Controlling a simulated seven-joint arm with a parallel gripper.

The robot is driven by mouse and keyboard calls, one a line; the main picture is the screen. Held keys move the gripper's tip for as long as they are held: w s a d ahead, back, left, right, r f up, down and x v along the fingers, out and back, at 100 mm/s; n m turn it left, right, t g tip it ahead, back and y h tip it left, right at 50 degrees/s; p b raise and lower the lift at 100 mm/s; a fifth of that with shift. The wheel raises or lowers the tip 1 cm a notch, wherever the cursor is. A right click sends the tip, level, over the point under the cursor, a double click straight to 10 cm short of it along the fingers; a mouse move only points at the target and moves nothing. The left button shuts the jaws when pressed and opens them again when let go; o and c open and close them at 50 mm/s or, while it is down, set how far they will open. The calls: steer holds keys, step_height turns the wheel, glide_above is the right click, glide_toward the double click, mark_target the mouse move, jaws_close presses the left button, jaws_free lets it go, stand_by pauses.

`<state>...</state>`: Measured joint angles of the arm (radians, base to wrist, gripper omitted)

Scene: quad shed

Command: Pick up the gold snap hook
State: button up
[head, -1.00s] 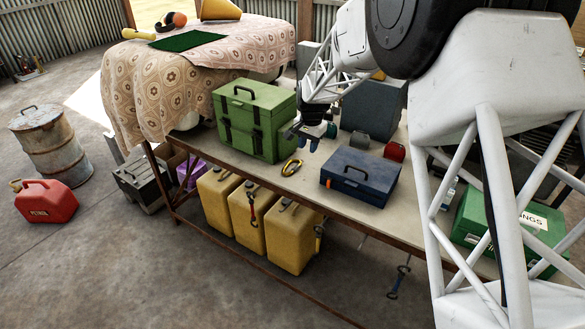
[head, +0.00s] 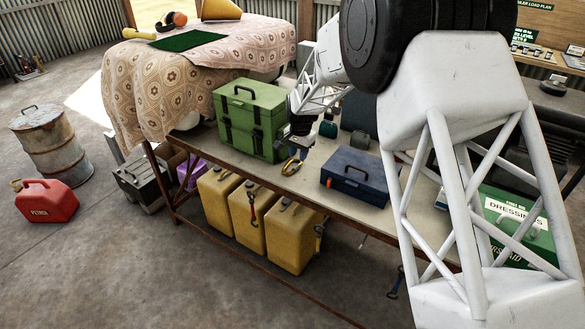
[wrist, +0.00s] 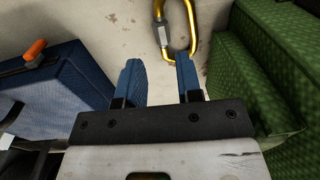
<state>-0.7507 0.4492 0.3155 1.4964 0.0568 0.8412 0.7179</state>
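The gold snap hook (head: 291,167) lies flat on the bench between the green case and the blue toolbox. In the wrist view the snap hook (wrist: 192,22) shows at the top edge as a gold loop with a grey sleeve, its far end cut off. My gripper (head: 295,153) is just above and behind the hook in the head view. In the wrist view my gripper (wrist: 157,58) is open, its two blue fingers apart with nothing between them. The right fingertip appears close to the hook's near end; I cannot tell whether they touch.
The green case (head: 250,118) stands close on one side of my gripper, the blue toolbox (head: 355,177) on the other. The bench (head: 265,181) is bare around the hook. Small canisters (head: 328,129) stand behind. Yellow jerrycans (head: 255,222) stand below the bench.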

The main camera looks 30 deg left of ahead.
mark_target(297, 166)
steer(key=shift+f, duration=0.25)
steer(key=shift+a+f, duration=0.15)
steer(key=shift+f, duration=1.1)
steer(key=shift+a+f, duration=0.15)
steer(key=shift+f, duration=1.1)
steer(key=shift+c, duration=0.2)
jaws_close()
steer(key=shift+r, duration=0.15)
